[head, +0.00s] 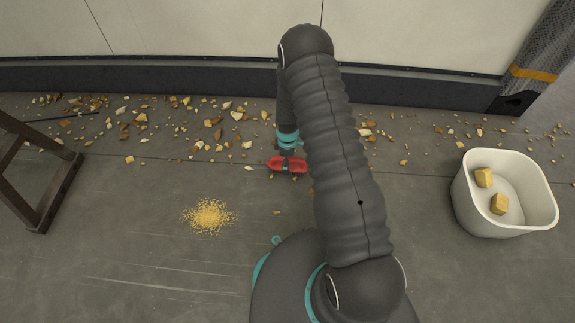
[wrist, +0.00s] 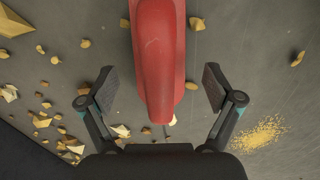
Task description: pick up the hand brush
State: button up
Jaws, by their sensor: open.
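The hand brush shows as a red body (wrist: 160,60) in the wrist view, running from the top edge down between my two fingers. In the head view its red part (head: 287,165) lies on the floor below my wrist, partly hidden by my arm. My gripper (wrist: 158,85) is open, with one finger on each side of the red part and a visible gap on both sides. In the head view my gripper (head: 287,152) is small and mostly covers the brush. Bristles are not visible.
Brown and pale chips (head: 135,120) litter the floor along the wall. A heap of yellow crumbs (head: 209,216) lies left of my arm. A white tub (head: 480,222) with two yellow blocks stands at the right. A dark frame (head: 62,190) stands at the left.

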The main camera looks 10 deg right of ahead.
jog(key=shift+f, duration=0.85)
jog(key=c, duration=1.3)
jog(key=shift+r, duration=0.1)
jog(key=shift+r, duration=0.45)
jog(key=r, duration=0.2)
jog(key=r+p, duration=0.1)
jog(key=r, duration=0.1)
jog(key=shift+s+d, duration=0.3)
jog(key=shift+d, duration=0.1)
jog(key=s+d+r, duration=0.4)
jog(key=d, duration=0.1)
jog(key=s+d+r+p, duration=0.1)
jog(key=s+d+r, duration=0.1)
jog(key=s+d, duration=0.1)
jog(key=shift+d, duration=0.1)
